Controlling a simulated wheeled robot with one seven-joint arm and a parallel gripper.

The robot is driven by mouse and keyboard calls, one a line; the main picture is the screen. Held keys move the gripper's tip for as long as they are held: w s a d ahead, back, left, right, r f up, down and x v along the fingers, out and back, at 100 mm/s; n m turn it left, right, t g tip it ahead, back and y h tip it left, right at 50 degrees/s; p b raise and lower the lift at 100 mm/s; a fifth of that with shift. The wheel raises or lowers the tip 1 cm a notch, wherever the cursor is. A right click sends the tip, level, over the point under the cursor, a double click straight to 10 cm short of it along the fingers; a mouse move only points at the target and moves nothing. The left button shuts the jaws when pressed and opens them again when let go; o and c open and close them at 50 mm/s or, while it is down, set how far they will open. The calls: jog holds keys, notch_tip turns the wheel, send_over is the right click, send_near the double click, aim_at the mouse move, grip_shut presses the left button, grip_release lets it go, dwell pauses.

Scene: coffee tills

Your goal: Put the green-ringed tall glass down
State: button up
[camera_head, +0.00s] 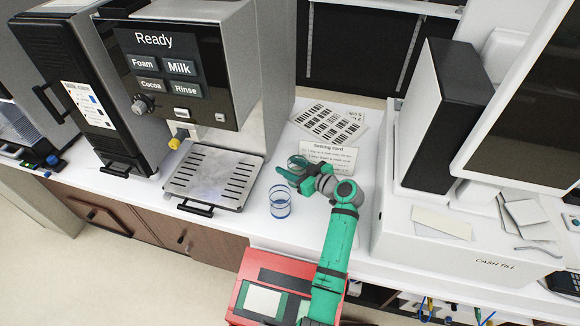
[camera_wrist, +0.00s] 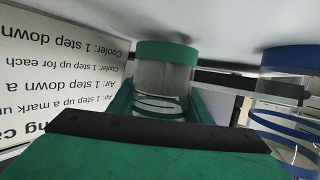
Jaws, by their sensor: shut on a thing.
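The green-ringed glass (camera_head: 296,161) is clear and stands roughly upright between the fingers of my gripper (camera_head: 290,173), over the white counter in front of the setting card. In the wrist view, which looks upside down, a green band (camera_wrist: 167,53) circles the end of the glass nearest the counter. My gripper (camera_wrist: 163,100) is shut around the glass and hides part of its other end. I cannot tell for sure whether the glass touches the counter.
A blue-ringed glass (camera_head: 280,202) stands close by on the counter; it also shows in the wrist view (camera_wrist: 288,61). The setting card (camera_head: 327,160) and a barcode sheet (camera_head: 330,122) are behind. The drip tray (camera_head: 212,174) is left, the cash till (camera_head: 455,250) right.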

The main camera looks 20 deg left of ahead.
jog(key=shift+f, duration=0.45)
jog(key=o, duration=1.3)
jog(key=shift+o, duration=0.2)
